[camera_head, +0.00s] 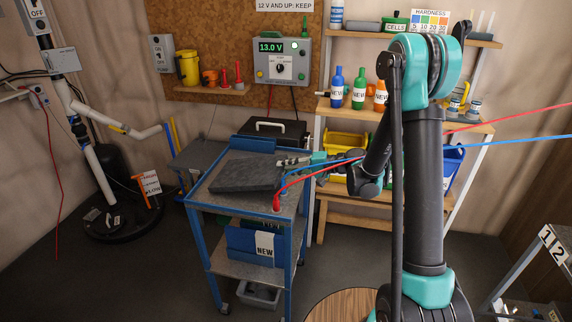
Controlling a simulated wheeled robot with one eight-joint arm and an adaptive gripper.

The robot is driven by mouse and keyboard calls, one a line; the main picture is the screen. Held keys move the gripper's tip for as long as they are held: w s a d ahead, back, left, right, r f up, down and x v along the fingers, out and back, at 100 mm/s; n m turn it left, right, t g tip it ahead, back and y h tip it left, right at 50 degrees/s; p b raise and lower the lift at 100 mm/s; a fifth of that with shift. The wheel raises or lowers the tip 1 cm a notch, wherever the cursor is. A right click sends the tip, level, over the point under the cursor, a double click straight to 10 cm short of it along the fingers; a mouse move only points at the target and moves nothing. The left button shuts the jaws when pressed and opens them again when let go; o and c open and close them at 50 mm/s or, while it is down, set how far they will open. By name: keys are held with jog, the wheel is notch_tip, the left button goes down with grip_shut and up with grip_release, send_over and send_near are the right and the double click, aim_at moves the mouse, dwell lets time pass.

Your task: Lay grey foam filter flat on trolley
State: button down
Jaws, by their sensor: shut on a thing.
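The grey foam filter (246,174) is a thick dark slab over the top of the blue trolley (240,211). It looks level or nearly so, but I cannot tell whether its whole underside rests on the top. My gripper (287,162) reaches in from the right and is shut on the filter's right edge. The fingertips are small in this view, and the exact grip is hard to see.
Red and blue cables (290,183) cross the trolley's right side beside my gripper. A black case (277,131) stands behind. A blue item marked NEW (264,244) is on the lower shelf. A shelf rack with bottles (359,88) stands behind my arm.

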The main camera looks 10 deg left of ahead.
jog(key=shift+f, duration=0.1)
jog(key=c, duration=1.3)
grip_release()
jog(key=shift+c, duration=0.2)
jog(key=v, duration=1.2)
jog(key=s+d+f+t+h, duration=0.1)
jog(key=s+d+f+h, duration=0.1)
jog(key=s+d+h, duration=0.3)
jog(key=s+d+f+t+h, duration=0.1)
jog(key=s+d+f+h, duration=0.2)
jog(key=s+d+h, duration=0.2)
jog(key=s+d+f+n+h, duration=0.1)
jog(key=s+d+h, duration=0.4)
jog(key=s+d, duration=0.5)
jog(key=shift+s+d+f+t, duration=0.25)
jog(key=shift+s+f+t, duration=0.15)
jog(key=shift+s+f, duration=0.65)
